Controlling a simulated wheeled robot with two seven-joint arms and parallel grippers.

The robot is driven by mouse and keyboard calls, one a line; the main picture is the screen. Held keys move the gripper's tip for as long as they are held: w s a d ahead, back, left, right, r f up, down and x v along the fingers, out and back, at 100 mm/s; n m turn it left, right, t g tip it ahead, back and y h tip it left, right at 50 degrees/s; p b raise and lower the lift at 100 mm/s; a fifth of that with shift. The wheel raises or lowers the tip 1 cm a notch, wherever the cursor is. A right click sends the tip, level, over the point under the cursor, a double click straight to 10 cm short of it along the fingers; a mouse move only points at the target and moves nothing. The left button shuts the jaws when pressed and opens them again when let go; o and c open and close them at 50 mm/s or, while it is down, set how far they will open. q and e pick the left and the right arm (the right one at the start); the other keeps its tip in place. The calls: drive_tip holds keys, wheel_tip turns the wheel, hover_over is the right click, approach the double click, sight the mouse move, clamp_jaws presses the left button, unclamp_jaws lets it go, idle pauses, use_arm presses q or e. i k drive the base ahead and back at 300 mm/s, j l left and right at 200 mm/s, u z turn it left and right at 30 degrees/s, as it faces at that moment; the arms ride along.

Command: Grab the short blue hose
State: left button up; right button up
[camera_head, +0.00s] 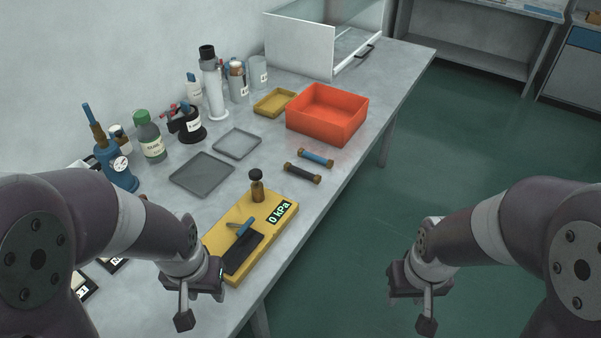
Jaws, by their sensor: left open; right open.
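A short blue hose (315,157) with brass-coloured ends lies on the bench, in front of the orange-red bin. A similar dark hose (302,173) lies just in front of it, nearly parallel. My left gripper (184,310) is open and empty, near the front left of the bench, well short of the blue hose. My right gripper (427,318) is open and empty, out to the right over the green floor. Neither gripper touches anything that I can see.
An orange-red bin (345,130) is behind the hoses. Two grey trays (201,174) and several bottles line the left. The bench's right edge lies close to the hoses.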

sight(329, 164)
drive_tip(key=i+l+u, duration=0.15)
drive_tip(key=i+l, duration=0.15)
drive_tip(key=i+l+u, duration=0.1)
drive_tip(key=i+l, duration=0.2)
drive_tip(key=i+l+u, duration=0.3)
drive_tip(key=i+l, duration=0.2)
drive_tip(key=l, duration=0.2)
drive_tip(key=i+l+u, duration=0.15)
drive_tip(key=l, duration=0.25)
drive_tip(key=i+l+u, duration=0.1)
drive_tip(key=i+l, duration=0.15)
drive_tip(key=l, duration=0.15)
drive_tip(key=i+l+u, duration=0.15)
drive_tip(key=l, duration=0.3)
drive_tip(key=i, duration=0.05)
